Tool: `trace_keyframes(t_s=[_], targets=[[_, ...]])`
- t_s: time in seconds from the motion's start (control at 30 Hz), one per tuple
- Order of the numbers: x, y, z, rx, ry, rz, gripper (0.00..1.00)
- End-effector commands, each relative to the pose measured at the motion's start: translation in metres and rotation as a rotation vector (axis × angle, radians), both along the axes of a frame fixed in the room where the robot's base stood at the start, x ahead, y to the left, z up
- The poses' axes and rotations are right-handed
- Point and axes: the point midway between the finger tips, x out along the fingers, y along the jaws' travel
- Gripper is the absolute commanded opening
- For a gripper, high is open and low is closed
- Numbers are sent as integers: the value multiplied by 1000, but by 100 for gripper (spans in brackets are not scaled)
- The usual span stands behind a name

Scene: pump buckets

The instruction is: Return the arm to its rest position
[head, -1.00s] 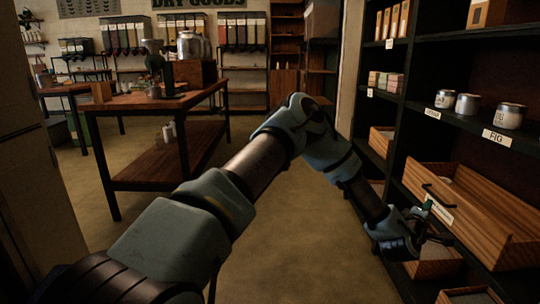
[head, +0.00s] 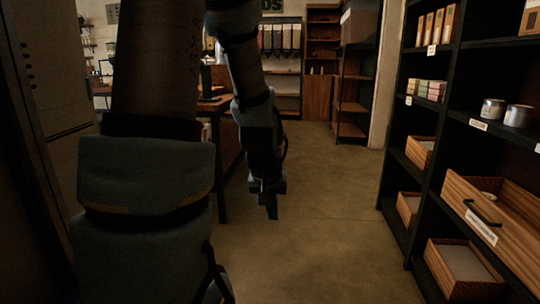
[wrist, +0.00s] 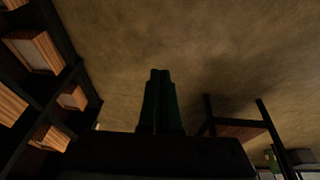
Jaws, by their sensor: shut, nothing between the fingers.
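My gripper (head: 270,205) hangs pointing down over open floor, left of the black shelf unit (head: 425,180). Its fingers are together in the wrist view (wrist: 160,100), with nothing between them and bare floor beyond. My arm is raised, with its thick lower links filling the left of the head view and the forearm dropping down to the gripper. The gripper touches nothing.
The shelf unit on the right holds wooden drawers (head: 462,268), jars (head: 518,116) and small boxes; one drawer (head: 500,215) is pulled out. A wooden table (head: 215,105) is partly hidden behind my arm. The floor (head: 330,230) between is clear.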

Motion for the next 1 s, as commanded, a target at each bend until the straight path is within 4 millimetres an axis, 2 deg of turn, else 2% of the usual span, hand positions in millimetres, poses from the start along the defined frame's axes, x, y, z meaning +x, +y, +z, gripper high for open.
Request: trace_keyframes(t_s=[0.03,0.1,0.27,0.3,0.57,1.0], targets=[[-13,19,6,20,26,17,0],[-33,40,11,45,71,34,0],[-79,77,25,74,169,64,0],[-76,74,39,74,166,58,0],[-74,73,91,74,164,57,0],[-74,73,221,73,163,57,0]])
